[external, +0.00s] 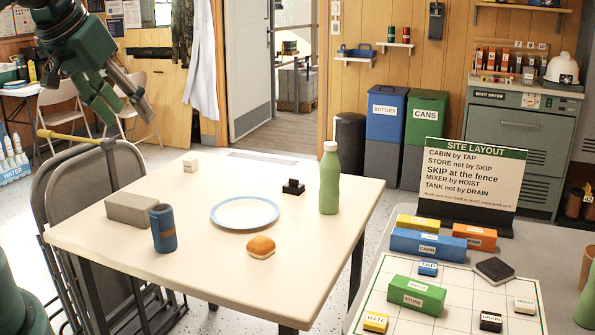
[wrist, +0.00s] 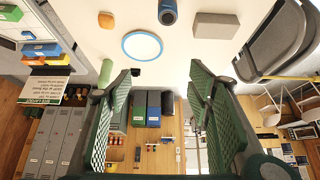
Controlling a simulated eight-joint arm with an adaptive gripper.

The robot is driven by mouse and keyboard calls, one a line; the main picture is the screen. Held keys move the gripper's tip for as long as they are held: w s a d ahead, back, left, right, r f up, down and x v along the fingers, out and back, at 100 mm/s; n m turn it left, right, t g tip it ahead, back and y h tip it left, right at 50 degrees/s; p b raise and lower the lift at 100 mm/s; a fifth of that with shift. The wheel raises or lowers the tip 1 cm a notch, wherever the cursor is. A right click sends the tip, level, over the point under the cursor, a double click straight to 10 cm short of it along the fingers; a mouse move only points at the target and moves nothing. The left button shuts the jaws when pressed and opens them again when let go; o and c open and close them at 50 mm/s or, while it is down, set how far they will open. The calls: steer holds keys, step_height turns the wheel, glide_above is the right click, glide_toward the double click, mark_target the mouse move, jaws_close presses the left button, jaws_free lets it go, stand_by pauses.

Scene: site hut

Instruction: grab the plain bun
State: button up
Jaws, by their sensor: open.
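The plain bun (external: 261,247), round with a golden-brown top and pale sides, sits on the white table (external: 330,215) near its front edge, in front of the plate. It also shows at the top of the wrist view (wrist: 106,20). My gripper (external: 128,108) is open and empty at the upper left of the external view, high up and well away from the bun. Its two green textured fingers stand wide apart in the wrist view (wrist: 162,78), with nothing between them.
A blue-rimmed white plate (external: 245,213) lies behind the bun. A blue can (external: 163,228), a grey block (external: 131,209), a small white cube (external: 190,164), a dark stepped block (external: 293,187) and a green bottle (external: 330,178) also stand there. A second table (external: 455,300) holds labelled blocks.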

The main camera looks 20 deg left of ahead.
steer(key=m+g+b, duration=0.1)
steer(key=m+g, duration=0.6)
steer(key=m, duration=1.3)
glide_above(258, 237)
steer(key=f, duration=2.4)
steer(key=shift+a+f, duration=0.15)
steer(key=shift+a, duration=0.2)
steer(key=shift+d+f+m, duration=0.3)
steer(key=shift+d+f, duration=0.05)
steer(key=shift+f, duration=0.35)
steer(key=shift+f, duration=0.1)
steer(key=shift+f+b, duration=0.45)
steer(key=shift+f, duration=0.75)
